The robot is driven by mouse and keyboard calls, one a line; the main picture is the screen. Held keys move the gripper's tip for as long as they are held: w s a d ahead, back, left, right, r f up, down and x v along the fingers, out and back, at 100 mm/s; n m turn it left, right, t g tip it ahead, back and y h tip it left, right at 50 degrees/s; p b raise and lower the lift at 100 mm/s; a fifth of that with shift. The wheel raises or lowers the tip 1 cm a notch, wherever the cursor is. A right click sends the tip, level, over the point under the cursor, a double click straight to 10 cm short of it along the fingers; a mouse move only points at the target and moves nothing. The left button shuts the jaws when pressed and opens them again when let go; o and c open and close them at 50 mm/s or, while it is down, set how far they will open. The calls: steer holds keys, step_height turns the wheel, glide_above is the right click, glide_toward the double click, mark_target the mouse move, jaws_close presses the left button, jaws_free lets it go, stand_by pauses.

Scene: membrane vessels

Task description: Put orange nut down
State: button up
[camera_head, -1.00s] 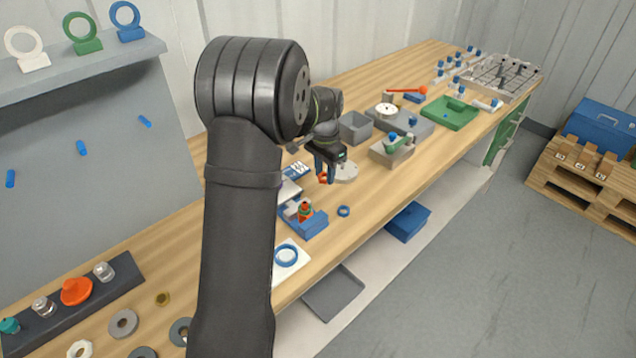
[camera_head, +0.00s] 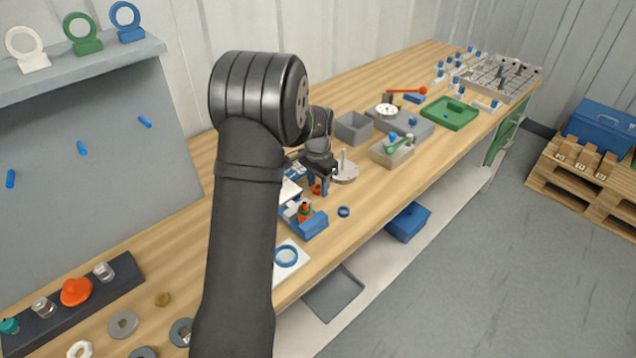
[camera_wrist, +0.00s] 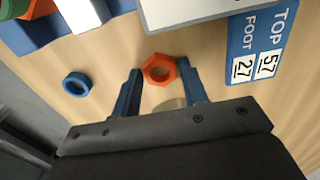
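The orange nut (camera_wrist: 160,70) is a six-sided ring with a round hole. In the wrist view it sits between the two blue fingertips of my gripper (camera_wrist: 160,72), with its sides against or very close to them. In the head view the nut (camera_head: 316,189) shows at the fingertips of my gripper (camera_head: 318,186), low over the bench. I cannot tell whether its underside touches the wood. A blue-and-white label plate reading TOP 57, FOOT 27 (camera_wrist: 262,42) lies to the right of the nut in the wrist view.
A blue ring (camera_head: 343,211) lies on the bench nearby. A blue fixture (camera_head: 305,224) with an orange and green part stands in front of my gripper. A grey disc with a post (camera_head: 345,172) stands behind to the right. Bare wood surrounds the nut.

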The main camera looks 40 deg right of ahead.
steer(key=shift+o, duration=0.8)
steer(key=shift+r, duration=0.1)
step_height(320, 180, up, 12)
steer(key=shift+r, duration=0.1)
step_height(320, 180, down, 12)
steer(key=shift+f, duration=0.1)
steer(key=shift+r, duration=1.95)
